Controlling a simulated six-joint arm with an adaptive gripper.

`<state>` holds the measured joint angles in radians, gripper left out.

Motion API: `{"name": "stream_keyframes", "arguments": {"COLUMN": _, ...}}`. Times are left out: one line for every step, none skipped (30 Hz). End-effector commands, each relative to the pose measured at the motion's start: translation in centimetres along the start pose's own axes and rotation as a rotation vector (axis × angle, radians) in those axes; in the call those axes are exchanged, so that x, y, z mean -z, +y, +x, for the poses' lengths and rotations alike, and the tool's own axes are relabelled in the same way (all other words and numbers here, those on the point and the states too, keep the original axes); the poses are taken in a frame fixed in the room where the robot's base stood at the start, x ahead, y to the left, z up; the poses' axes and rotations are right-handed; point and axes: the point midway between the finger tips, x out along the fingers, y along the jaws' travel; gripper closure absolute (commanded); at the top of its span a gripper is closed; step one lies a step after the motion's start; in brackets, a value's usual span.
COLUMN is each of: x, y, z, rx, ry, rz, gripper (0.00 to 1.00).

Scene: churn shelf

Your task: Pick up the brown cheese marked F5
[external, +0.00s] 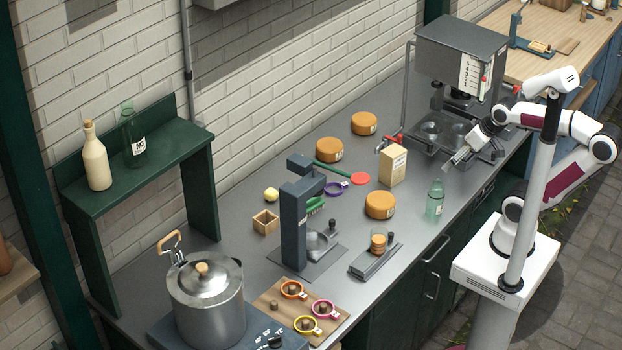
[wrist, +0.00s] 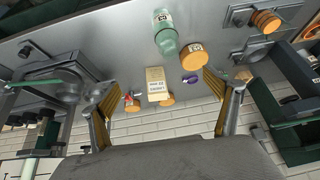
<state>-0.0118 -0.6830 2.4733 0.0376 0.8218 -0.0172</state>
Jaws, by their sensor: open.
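Three orange-brown cheese wheels stand on the grey counter: a back one (external: 364,123), a middle one (external: 329,149) and a front one (external: 380,205). The front one also shows in the wrist view (wrist: 194,57), beside the green bottle, with a pale label. Parts of the other two show beyond the carton. I cannot read the marks well enough to tell which is F5. My gripper (external: 453,163) is open and empty, above the counter's right part near the machine, apart from every cheese. Its two fingers spread wide in the wrist view.
A green bottle (external: 435,198) and a carton (external: 392,165) stand near the front cheese. A grey machine (external: 455,85) stands at the back right. A red-ended green tool (external: 360,178) lies between the cheeses. A dark press (external: 294,225) stands left; a pot (external: 205,300) is front left.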

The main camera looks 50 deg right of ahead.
Motion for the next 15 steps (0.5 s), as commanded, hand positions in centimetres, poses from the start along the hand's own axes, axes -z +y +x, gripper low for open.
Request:
{"name": "stream_keyframes", "arguments": {"x": 0.9, "y": -0.3, "z": 0.4, "rx": 0.011, "ry": 0.009, "rz": 0.001, "gripper": 0.11}}
{"name": "stream_keyframes", "arguments": {"x": 1.6, "y": -0.5, "z": 0.6, "rx": 0.017, "ry": 0.016, "rz": 0.001, "gripper": 0.11}}
{"name": "stream_keyframes", "arguments": {"x": 2.4, "y": -0.8, "z": 0.9, "rx": 0.026, "ry": 0.028, "rz": 0.001, "gripper": 0.11}}
{"name": "stream_keyframes", "arguments": {"x": 3.1, "y": -1.0, "z": 1.2, "rx": 0.033, "ry": 0.038, "rz": 0.002, "gripper": 0.11}}
{"name": "stream_keyframes", "arguments": {"x": 3.8, "y": -1.3, "z": 1.5, "rx": 0.04, "ry": 0.046, "rz": 0.003, "gripper": 0.11}}
{"name": "stream_keyframes", "arguments": {"x": 4.7, "y": -1.6, "z": 1.8, "rx": 0.048, "ry": 0.059, "rz": 0.004, "gripper": 0.11}}
{"name": "stream_keyframes", "arguments": {"x": 5.4, "y": -1.8, "z": 2.1, "rx": 0.055, "ry": 0.069, "rz": 0.006, "gripper": 0.11}}
{"name": "stream_keyframes", "arguments": {"x": 6.1, "y": -2.0, "z": 2.4, "rx": 0.061, "ry": 0.079, "rz": 0.008, "gripper": 0.11}}
{"name": "stream_keyframes", "arguments": {"x": 7.0, "y": -2.3, "z": 2.8, "rx": 0.068, "ry": 0.091, "rz": 0.01, "gripper": 0.11}}
{"name": "stream_keyframes", "arguments": {"x": 7.7, "y": -2.5, "z": 3.1, "rx": 0.074, "ry": 0.101, "rz": 0.012, "gripper": 0.11}}
{"name": "stream_keyframes", "arguments": {"x": 8.4, "y": -2.7, "z": 3.4, "rx": 0.08, "ry": 0.111, "rz": 0.014, "gripper": 0.11}}
{"name": "stream_keyframes", "arguments": {"x": 9.3, "y": -2.9, "z": 3.8, "rx": 0.085, "ry": 0.123, "rz": 0.016, "gripper": 0.11}}
{"name": "stream_keyframes", "arguments": {"x": 9.9, "y": -3.1, "z": 4.2, "rx": 0.09, "ry": 0.133, "rz": 0.02, "gripper": 0.11}}
{"name": "stream_keyframes", "arguments": {"x": 10.6, "y": -3.3, "z": 4.5, "rx": 0.095, "ry": 0.142, "rz": 0.023, "gripper": 0.11}}
{"name": "stream_keyframes", "arguments": {"x": 11.4, "y": -3.5, "z": 4.9, "rx": 0.099, "ry": 0.155, "rz": 0.027, "gripper": 0.11}}
